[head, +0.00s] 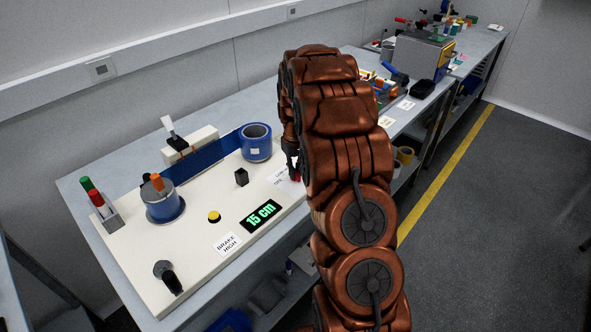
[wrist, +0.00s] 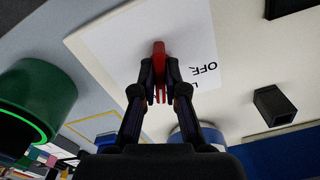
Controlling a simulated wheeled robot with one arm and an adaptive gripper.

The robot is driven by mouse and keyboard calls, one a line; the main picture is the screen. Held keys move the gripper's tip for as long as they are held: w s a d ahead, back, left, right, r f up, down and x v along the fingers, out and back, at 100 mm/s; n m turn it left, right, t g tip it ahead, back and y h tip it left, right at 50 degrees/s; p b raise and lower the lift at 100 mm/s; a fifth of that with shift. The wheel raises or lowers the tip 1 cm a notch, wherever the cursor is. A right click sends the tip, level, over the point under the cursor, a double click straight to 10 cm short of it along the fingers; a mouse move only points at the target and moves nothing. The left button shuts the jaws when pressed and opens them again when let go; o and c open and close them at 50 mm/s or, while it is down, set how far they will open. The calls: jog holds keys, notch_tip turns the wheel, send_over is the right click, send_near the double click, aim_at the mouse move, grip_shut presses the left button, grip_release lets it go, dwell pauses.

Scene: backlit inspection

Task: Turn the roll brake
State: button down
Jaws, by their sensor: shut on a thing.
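A black lever knob (head: 168,277) is at the front left of the white panel (head: 190,279), near a card reading "BRAKE HIGH" (head: 229,243). My gripper (head: 293,163) is at the panel's right end, well away from that knob. In the wrist view my gripper (wrist: 160,92) is shut on a red handle (wrist: 159,58) beside a card ending in "OFF" (wrist: 200,40). The red handle also shows in the head view (head: 297,177), partly hidden by my arm. A blue roll (head: 256,143) and a roll on a spindle (head: 161,203) are joined by a blue strip (head: 205,162).
A yellow button (head: 214,216), a green "15 cm" display (head: 261,215) and a small black block (head: 241,177) are on the panel. A holder with green and red pens (head: 105,213) is at the left. Clutter fills the bench beyond my arm.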

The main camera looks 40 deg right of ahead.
jog(key=shift+f+m+b, duration=0.15)
jog(key=shift+m+b, duration=0.15)
jog(key=shift+b, duration=0.35)
jog(key=shift+m+b, duration=0.3)
jog(key=shift+b, duration=0.15)
jog(key=m+b, duration=0.2)
jog(key=b, duration=0.1)
jog(key=shift+f, duration=0.1)
jog(key=shift+w+a+r+m+b, duration=0.1)
jog(key=shift+m+b, duration=0.8)
jog(key=shift+m, duration=0.25)
jog(key=shift+a+r+m+b, duration=0.1)
jog(key=shift+m+b, duration=0.75)
jog(key=shift+m, duration=0.3)
jog(key=shift+r, duration=0.1)
jog(key=c, duration=1.2)
grip_release()
